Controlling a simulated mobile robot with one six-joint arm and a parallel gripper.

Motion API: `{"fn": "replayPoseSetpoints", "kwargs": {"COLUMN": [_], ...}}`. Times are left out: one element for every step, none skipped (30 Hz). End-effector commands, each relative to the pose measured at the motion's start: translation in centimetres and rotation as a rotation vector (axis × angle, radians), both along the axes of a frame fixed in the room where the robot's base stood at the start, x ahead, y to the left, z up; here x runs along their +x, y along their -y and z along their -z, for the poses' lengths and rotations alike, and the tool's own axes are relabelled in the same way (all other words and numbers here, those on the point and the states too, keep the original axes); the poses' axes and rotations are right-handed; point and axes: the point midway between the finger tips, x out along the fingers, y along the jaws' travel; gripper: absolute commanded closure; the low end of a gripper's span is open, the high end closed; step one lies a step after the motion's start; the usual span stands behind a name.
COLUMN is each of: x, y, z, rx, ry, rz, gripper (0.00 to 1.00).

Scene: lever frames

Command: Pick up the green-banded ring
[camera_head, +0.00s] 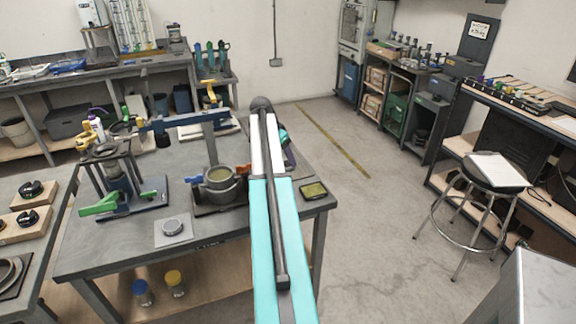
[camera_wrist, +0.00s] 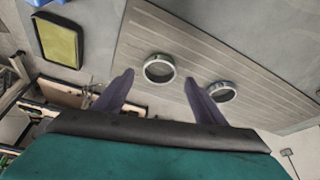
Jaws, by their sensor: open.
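In the wrist view two small rings lie on a grooved grey board. One ring (camera_wrist: 159,68) is silver-grey with a faint greenish tint and shows in the gap between my fingertips. The other ring (camera_wrist: 221,91) has a bluish-looking band and lies just right of the right finger. The bands are too small to tell for sure which is green. My gripper (camera_wrist: 160,79) is open and empty, with its two dark fingers spread. I cannot tell how far the tips are from the rings. In the head view my arm hides the gripper and the rings.
A dark tray with a yellow-green pad (camera_wrist: 60,42) lies beside the board; it also shows on the table's right corner (camera_head: 314,190). A round clamped fixture (camera_head: 219,185) and a green-handled stand (camera_head: 116,185) occupy the grey table. Open floor lies to the right.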

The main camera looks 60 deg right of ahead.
Motion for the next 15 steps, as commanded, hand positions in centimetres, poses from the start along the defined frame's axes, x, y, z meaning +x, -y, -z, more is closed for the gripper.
{"fn": "replayPoseSetpoints", "kwargs": {"x": [-0.2, -0.2, -0.3, -0.4, -0.4, -0.4, -0.4, -0.4, -0.5, -0.5, -0.5, -0.5, -0.5, -0.5, -0.5], "y": [0.1, 0.2, 0.3, 0.4, 0.6, 0.7, 0.8, 0.9, 0.9, 1.0, 1.0, 1.1, 1.1, 1.1, 1.1], "z": [0.3, 0.6, 1.0, 1.3, 1.6, 1.9, 2.2, 2.4, 2.7, 2.9, 3.0, 3.1, 3.1, 3.2, 3.2], "rx": [0.001, 0.002, 0.002, 0.002, 0.001, 0.001, 0.001, 0.001, 0.001, 0.001, 0.001, 0.0, 0.0, 0.0, 0.0], "ry": [-0.001, -0.001, -0.001, -0.001, -0.001, -0.001, -0.001, -0.001, -0.001, -0.001, 0.0, 0.0, 0.001, 0.001, 0.001], "rz": [0.0, 0.001, 0.001, 0.001, 0.0, 0.0, 0.0, 0.0, 0.0, 0.0, 0.0, 0.0, 0.0, 0.0, 0.0], "gripper": [0.35, 0.35, 0.35, 0.35, 0.35, 0.35, 0.35, 0.35, 0.35, 0.35, 0.35, 0.35, 0.35, 0.35, 0.35]}}
